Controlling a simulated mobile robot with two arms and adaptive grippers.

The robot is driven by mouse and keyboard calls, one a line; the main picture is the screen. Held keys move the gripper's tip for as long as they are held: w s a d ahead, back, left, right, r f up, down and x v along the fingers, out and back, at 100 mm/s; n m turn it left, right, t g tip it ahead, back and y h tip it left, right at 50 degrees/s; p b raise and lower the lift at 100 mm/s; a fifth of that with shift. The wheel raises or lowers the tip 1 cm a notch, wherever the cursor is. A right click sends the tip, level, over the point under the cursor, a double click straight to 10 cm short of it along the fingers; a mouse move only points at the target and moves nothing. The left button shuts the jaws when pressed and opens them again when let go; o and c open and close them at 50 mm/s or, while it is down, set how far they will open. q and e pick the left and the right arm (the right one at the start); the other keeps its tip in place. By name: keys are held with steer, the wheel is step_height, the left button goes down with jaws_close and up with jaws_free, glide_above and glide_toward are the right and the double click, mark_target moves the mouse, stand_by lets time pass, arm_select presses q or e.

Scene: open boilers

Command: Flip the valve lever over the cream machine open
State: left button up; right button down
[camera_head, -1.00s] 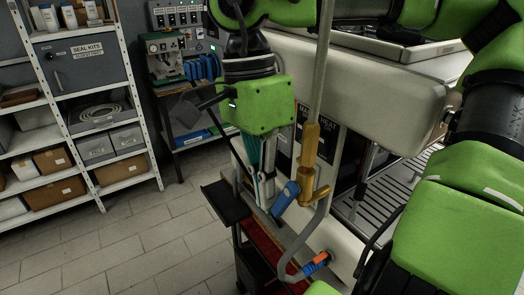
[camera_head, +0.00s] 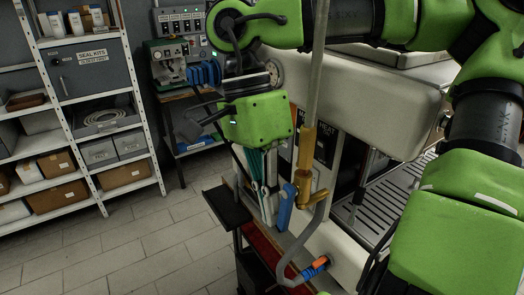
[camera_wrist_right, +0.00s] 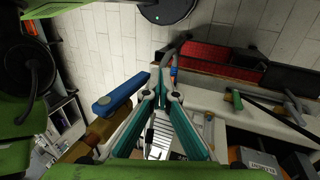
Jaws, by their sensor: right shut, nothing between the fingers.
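The valve has a brass body (camera_head: 306,150) on a vertical grey pipe (camera_head: 321,70) in front of the cream machine (camera_head: 360,75). Its blue lever (camera_head: 286,207) hangs nearly straight down in the head view. My right gripper (camera_head: 268,218) is just left of the lever, pointing down, its teal fingers shut and empty. In the right wrist view the blue lever (camera_wrist_right: 118,93) and the brass valve body (camera_wrist_right: 85,145) lie left of the closed fingers (camera_wrist_right: 160,82). I cannot tell whether finger and lever touch. My left gripper is not in view.
A smaller blue-and-orange handle (camera_head: 314,267) sits low on the curved pipe. White shelving (camera_head: 148,140) stands at the left. The tiled floor (camera_head: 150,240) between is clear.

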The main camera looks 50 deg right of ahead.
steer(key=shift+r, duration=0.1)
steer(key=v, duration=1.1)
steer(key=shift+w+r, duration=0.15)
steer(key=shift+r, duration=0.2)
steer(key=shift+d, duration=0.1)
